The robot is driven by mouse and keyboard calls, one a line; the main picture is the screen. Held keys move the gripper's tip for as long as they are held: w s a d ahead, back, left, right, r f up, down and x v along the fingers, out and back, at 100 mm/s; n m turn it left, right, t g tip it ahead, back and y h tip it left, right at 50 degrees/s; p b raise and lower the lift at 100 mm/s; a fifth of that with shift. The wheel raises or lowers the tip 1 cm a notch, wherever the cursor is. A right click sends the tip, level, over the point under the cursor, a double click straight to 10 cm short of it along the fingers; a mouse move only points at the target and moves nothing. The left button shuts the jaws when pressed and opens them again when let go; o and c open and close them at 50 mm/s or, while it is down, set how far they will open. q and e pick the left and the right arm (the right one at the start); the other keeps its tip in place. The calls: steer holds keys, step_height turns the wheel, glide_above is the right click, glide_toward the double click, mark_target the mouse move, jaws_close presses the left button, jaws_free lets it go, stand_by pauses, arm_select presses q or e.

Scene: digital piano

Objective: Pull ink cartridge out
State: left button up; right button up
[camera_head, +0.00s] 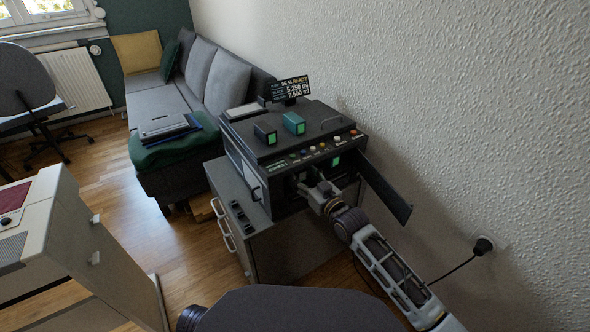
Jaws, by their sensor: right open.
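A dark printer-like machine (240,140) stands on a grey cabinet, with its front panel (385,188) swung open to the right. My right gripper (312,178) is open at the machine's front opening, its fingertips partly lost in the dark bay. A small green-lit face (336,161), possibly an ink cartridge, shows inside the opening, right of the gripper. A black cartridge-like block (265,133) and a teal one (294,123) sit on top of the machine. I cannot tell whether the gripper touches anything. My left gripper is out of view.
A display (290,88) reading "READY" stands behind the blocks. The grey cabinet (290,250) is below, and a textured wall (450,110) is close on the right. A cable runs to a wall socket (486,245). A sofa (165,102) is behind; a pale desk-like unit (65,225) is left.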

stand_by(0.4)
steer(key=shift+c, duration=0.3)
steer(key=c, duration=1)
steer(key=shift+o, duration=0.2)
steer(key=shift+p, duration=0.3)
steer(key=shift+s+d, duration=0.2)
steer(key=shift+s, duration=0.05)
steer(key=shift+p+v, duration=1.6)
steer(key=shift+v, duration=0.2)
stand_by(0.4)
steer(key=shift+p+v, duration=0.85)
steer(key=shift+v, duration=0.3)
stand_by(1.0)
steer(key=shift+p+v, duration=1.45)
steer(key=shift+v, duration=0.85)
